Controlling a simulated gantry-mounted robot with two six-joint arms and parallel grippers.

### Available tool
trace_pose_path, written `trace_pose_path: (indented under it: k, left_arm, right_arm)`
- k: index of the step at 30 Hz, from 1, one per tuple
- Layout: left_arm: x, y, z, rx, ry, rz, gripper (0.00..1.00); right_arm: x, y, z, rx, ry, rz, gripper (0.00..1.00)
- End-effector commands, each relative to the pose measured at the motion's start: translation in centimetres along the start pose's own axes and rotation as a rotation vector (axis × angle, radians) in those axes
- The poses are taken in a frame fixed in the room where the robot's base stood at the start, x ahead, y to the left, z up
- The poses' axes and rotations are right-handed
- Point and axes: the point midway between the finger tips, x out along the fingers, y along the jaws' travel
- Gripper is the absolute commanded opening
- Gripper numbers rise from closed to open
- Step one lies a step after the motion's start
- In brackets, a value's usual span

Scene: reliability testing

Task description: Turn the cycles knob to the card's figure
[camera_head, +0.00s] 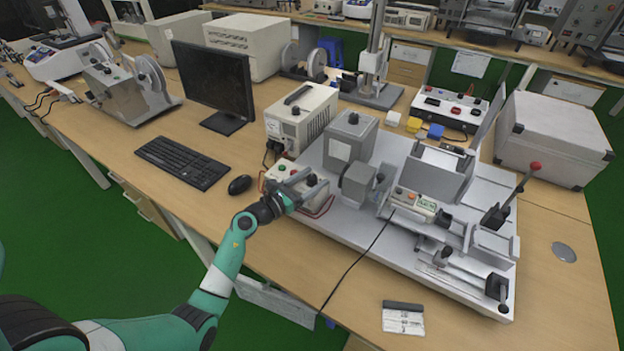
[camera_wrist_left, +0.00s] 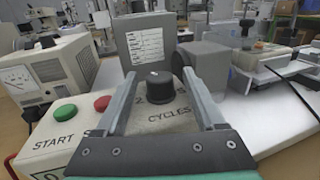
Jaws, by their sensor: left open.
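The black cycles knob (camera_wrist_left: 160,88) stands on a light control box (camera_head: 318,190), above the word CYCLES in the left wrist view. A pale mark on its top points away from me; a 2 shows at its left, and the other figures are partly hidden. My left gripper (camera_wrist_left: 159,76) is open, with one finger on each side of the knob and visible gaps. In the head view my left gripper (camera_head: 297,181) is over the box and hides the knob. A white card (camera_head: 403,321) with a dark top strip lies at the front; its print is too small to read. My right gripper is out of view.
The box also carries a green START button (camera_wrist_left: 65,113) and a red button (camera_wrist_left: 102,103). The grey test rig (camera_head: 352,140) stands just behind. A mouse (camera_head: 239,185) and keyboard (camera_head: 182,162) lie to the left. A black cable crosses the rig's front.

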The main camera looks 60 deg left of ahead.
Motion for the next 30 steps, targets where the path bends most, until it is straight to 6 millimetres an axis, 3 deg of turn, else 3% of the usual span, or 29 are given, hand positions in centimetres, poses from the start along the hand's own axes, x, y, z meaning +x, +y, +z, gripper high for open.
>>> trace_pose_path:
  k: [5,15,20,30]
  left_arm:
    - [-2.6,0.1,0.2,-0.001,0.002,0.003,0.71]
    - [-10.1,0.1,0.1,-0.002,0.002,0.004,0.71]
    - [-11.4,0.0,0.0,-0.001,0.001,0.001,0.71]
    - [-11.4,0.0,0.0,0.000,0.001,0.000,0.71]
  right_arm:
    - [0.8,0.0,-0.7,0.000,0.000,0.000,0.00]
    - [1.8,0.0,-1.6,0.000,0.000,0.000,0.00]
    - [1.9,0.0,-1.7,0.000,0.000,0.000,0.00]
    - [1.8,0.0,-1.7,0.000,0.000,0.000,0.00]
